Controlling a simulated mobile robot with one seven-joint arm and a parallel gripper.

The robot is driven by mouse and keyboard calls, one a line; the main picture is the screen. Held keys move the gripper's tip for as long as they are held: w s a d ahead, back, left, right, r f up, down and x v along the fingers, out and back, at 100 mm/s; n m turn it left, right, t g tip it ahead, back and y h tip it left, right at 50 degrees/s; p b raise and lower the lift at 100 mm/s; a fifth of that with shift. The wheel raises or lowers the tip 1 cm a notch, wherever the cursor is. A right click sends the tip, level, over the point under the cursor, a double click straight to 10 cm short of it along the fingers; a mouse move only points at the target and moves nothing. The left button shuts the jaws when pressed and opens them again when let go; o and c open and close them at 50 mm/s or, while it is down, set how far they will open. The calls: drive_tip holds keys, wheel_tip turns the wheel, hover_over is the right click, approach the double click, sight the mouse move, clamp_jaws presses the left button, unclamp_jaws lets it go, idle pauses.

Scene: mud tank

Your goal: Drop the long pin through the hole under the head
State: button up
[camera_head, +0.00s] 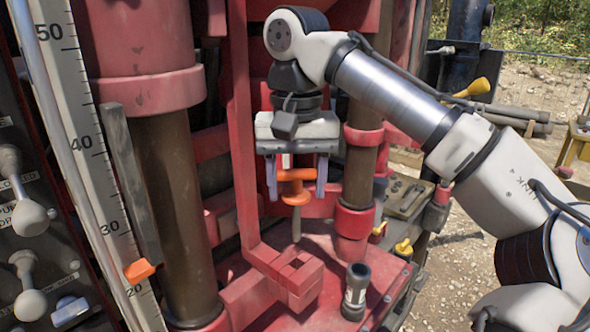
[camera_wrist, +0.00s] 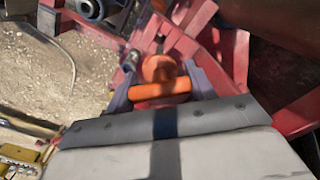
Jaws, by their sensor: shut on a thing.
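In the head view, my gripper (camera_head: 296,190) points down, its two pale purple fingers on either side of an orange handle. The handle belongs to the long pin (camera_head: 297,230), whose grey shaft hangs about upright below it. The shaft's lower end shows just above the red square bracket (camera_head: 312,276) in the picture. That bracket has an opening in its top; I cannot tell whether the shaft is exactly over it. In the wrist view, the orange handle (camera_wrist: 160,90) sits between my fingers (camera_wrist: 163,88).
A red upright bar (camera_head: 243,130) and a thick brown column (camera_head: 168,200) rise on the left. Another column (camera_head: 358,175) stands close right of my gripper.

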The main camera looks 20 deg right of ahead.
sight(296, 238)
drive_tip(key=shift+s+f, duration=0.1)
drive_tip(key=shift+f, duration=2.7)
drive_tip(key=shift+f+b, duration=1.35)
drive_tip(key=shift+f, duration=1.95)
drive_tip(key=shift+f, duration=0.65)
drive_tip(key=o, duration=1.1)
drive_tip(key=shift+o, duration=0.2)
drive_tip(key=shift+r, duration=0.1)
drive_tip(key=shift+r+p, duration=0.3)
drive_tip(key=shift+p, duration=0.05)
wheel_tip(296, 238, up, 13)
drive_tip(key=shift+r+p, duration=0.1)
drive_tip(key=shift+p, duration=0.9)
